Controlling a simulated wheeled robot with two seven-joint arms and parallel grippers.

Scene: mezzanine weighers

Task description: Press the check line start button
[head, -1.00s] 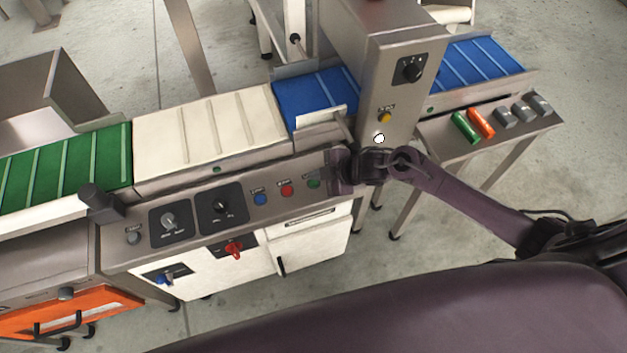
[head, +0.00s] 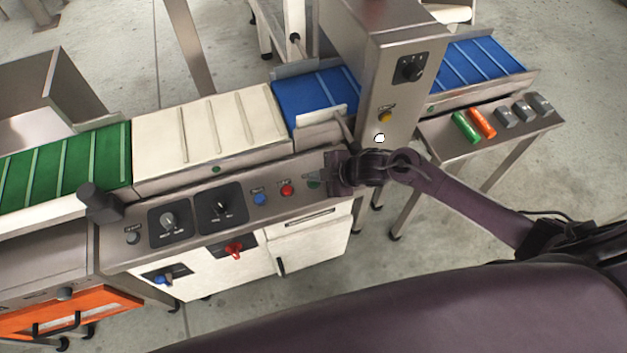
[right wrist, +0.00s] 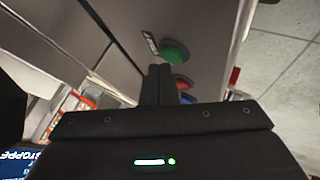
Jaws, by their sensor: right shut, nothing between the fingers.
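A row of buttons sits on the sloped grey panel (head: 183,247) in the head view: a green button (head: 314,184), a red button (head: 287,190) and a blue button (head: 260,199). My right gripper (head: 308,177) is shut and empty, its tips just above the green button and partly hiding it. In the right wrist view the closed fingers (right wrist: 160,75) end close beside the green button (right wrist: 174,51), apparently without touching it. The red button (right wrist: 184,82) and blue button (right wrist: 187,98) show beyond. The button labels are too small to read. My left gripper is out of view.
The panel also bears two black dials (head: 221,206) and a grey button (head: 133,238). A yellow button (head: 385,117) and a white button (head: 380,138) are on the upright housing (head: 375,85). Belts run behind. Green and orange cylinders (head: 482,122) lie on a side shelf.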

